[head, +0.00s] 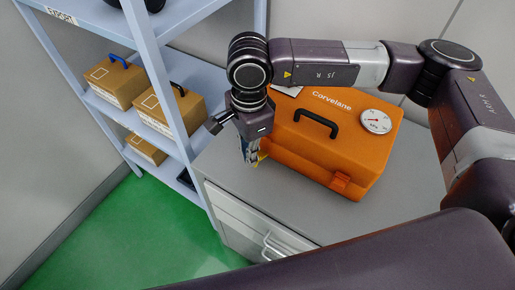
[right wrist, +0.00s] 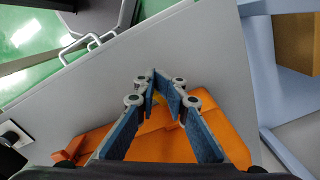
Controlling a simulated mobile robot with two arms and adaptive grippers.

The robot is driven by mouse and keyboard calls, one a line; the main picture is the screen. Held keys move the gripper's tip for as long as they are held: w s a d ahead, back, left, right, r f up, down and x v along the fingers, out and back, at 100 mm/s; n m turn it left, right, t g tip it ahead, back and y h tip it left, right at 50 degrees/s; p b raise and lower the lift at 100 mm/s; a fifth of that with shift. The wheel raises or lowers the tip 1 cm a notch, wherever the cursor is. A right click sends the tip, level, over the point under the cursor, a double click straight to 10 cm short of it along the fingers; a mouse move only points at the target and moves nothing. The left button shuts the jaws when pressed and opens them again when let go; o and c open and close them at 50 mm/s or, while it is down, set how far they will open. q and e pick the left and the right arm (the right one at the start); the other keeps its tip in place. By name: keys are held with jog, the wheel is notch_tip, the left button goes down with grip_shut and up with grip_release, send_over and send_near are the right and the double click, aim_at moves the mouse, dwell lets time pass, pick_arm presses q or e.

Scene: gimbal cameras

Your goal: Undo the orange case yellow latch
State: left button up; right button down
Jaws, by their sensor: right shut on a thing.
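The orange case (head: 305,155) stands on a grey cabinet top, with a black handle, a round dial and the word "Corvelane" on its lid. A small yellow piece (head: 260,157), which looks like the yellow latch, shows at the case's left front corner, beside my right gripper (head: 250,160). In the right wrist view, the blue fingers (right wrist: 158,84) meet around a bit of yellow, above the orange case (right wrist: 228,138). The fingers hide most of the latch, so I cannot tell whether it is fastened. My left gripper is not in view.
An orange latch (head: 340,181) is on the case's front right. The cabinet top (head: 225,170) is bare left of the case; its front has metal handles (head: 275,246). A blue-grey shelf (head: 160,70) with several cardboard boxes (head: 172,108) stands at left. Green floor lies below.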

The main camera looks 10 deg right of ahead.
jog(key=shift+w+d+r+h+p, duration=0.15)
jog(key=shift+w+d+r+p, duration=0.15)
jog(key=shift+d, duration=0.3)
jog(key=shift+w+d+r+h+p, duration=0.15)
jog(key=shift+w+d+r, duration=0.1)
jog(key=shift+d+r, duration=0.25)
jog(key=shift+w+d+r+p, duration=0.2)
jog(key=shift+d+r+p, duration=0.1)
jog(key=shift+r, duration=0.2)
jog(key=shift+w+d+r+p, duration=0.15)
jog(key=shift+d+r+p, duration=0.1)
jog(key=shift+r, duration=0.25)
jog(key=shift+s+a+r+p, duration=0.1)
jog(key=shift+a+r+p, duration=0.15)
jog(key=shift+r, duration=0.6)
jog(key=shift+s+a+r+p, duration=0.15)
jog(key=shift+r+p, duration=0.15)
jog(key=shift+r, duration=0.55)
jog(key=shift+w, duration=0.1)
